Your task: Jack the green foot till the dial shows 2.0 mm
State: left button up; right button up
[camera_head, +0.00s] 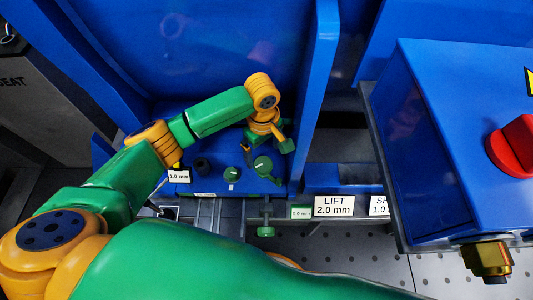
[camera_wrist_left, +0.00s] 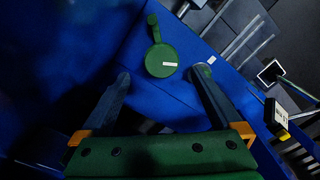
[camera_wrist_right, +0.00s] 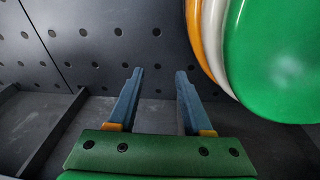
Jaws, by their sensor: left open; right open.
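A round green piece with a short arm (camera_head: 262,164) lies on the blue floor of the bay. In the left wrist view it (camera_wrist_left: 161,62) shows ahead of and between my fingers, not gripped. My left gripper (camera_head: 284,143) is open above it. A green foot-like piece (camera_head: 265,231) stands below the bay's front edge. A small green-edged readout (camera_head: 301,212) is to its right; its digits are too small to read surely. A sign (camera_head: 334,206) reads "LIFT 2.0 mm". My right gripper (camera_wrist_right: 153,95) is open and empty, over a grey perforated surface.
Blue walls flank the bay. A blue box with a red knob (camera_head: 515,145) stands at right.

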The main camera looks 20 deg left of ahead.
aim_at(263, 164)
pick_arm(q)
jog(key=f+b, duration=0.1)
jog(key=f, duration=0.4)
jog(key=shift+s+f+b, duration=0.1)
jog(key=shift+s+b, duration=0.1)
jog(key=shift+b, duration=0.2)
pick_arm(e)
jog(key=shift+w+a+f, duration=0.2)
jog(key=shift+w+a, duration=0.3)
jog(key=shift+w, duration=0.05)
jog(key=shift+w+a+f, duration=0.15)
jog(key=shift+w+a, duration=0.3)
jog(key=shift+w, duration=0.05)
